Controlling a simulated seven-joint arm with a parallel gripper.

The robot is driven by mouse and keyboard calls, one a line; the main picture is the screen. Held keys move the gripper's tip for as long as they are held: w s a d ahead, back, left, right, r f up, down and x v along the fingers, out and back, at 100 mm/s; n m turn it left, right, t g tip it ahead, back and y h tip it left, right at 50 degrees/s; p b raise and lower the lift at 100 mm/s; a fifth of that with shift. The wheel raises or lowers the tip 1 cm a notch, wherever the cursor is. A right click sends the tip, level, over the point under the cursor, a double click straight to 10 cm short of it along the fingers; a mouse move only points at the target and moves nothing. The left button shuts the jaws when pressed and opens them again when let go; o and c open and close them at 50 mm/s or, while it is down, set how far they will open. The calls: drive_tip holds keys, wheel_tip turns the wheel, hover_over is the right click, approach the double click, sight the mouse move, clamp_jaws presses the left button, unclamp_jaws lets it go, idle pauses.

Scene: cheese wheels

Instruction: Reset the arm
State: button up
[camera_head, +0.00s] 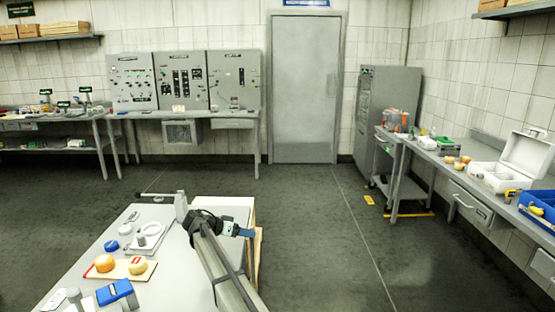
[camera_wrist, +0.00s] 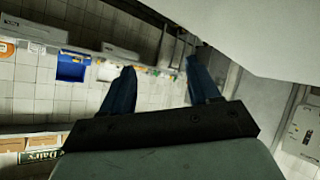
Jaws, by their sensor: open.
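My gripper (camera_head: 249,233) hangs in the air over the right side of the near table (camera_head: 190,274). Its blue fingers point to the right in the head view. In the wrist view the two blue fingertips of my gripper (camera_wrist: 160,80) stand well apart with nothing between them. One orange cheese wheel (camera_head: 104,263) and one yellow cheese wheel (camera_head: 138,265) with a red mark sit on a board on the near table, to the left of my gripper and apart from it.
A blue object (camera_head: 115,293) and small white items lie at the table's front left. A grey stand (camera_head: 181,206) is at its back edge. A right-hand bench holds a white case (camera_head: 527,153) and a blue bin (camera_head: 539,208). The floor beyond the table is clear.

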drive_tip(key=w+d+f+g, duration=0.1)
drive_tip(key=w+d+f, duration=0.1)
drive_tip(key=d, duration=0.5)
drive_tip(key=w+d+f, duration=0.2)
drive_tip(key=d, duration=0.5)
drive_tip(key=s+d+f+n+g+y, duration=0.15)
drive_tip(key=s+d+f, duration=0.25)
drive_tip(key=s+f, duration=0.4)
drive_tip(key=s+d+f+n+g+y, duration=0.15)
drive_tip(key=s+d+f, duration=0.35)
drive_tip(key=f, duration=0.5)
drive_tip(key=s+d+f+n+g, duration=0.1)
drive_tip(key=s+d+f+g, duration=0.15)
drive_tip(key=s+f, duration=0.65)
drive_tip(key=s+d+f+n+g+y, duration=0.15)
drive_tip(key=s+f, duration=0.35)
drive_tip(key=s, duration=0.6)
drive_tip(key=s+d+f+g+y, duration=0.2)
drive_tip(key=s+f, duration=0.4)
drive_tip(key=s, duration=0.4)
drive_tip(key=s+d+f+n+g+y, duration=0.15)
drive_tip(key=s+f, duration=0.35)
drive_tip(key=s, duration=0.6)
drive_tip(key=s+g+y, duration=0.1)
drive_tip(key=s+y, duration=0.1)
drive_tip(key=s, duration=1.2)
drive_tip(key=shift+s+a+f, duration=0.25)
drive_tip(key=shift+s+f, duration=0.05)
drive_tip(key=shift+s, duration=0.1)
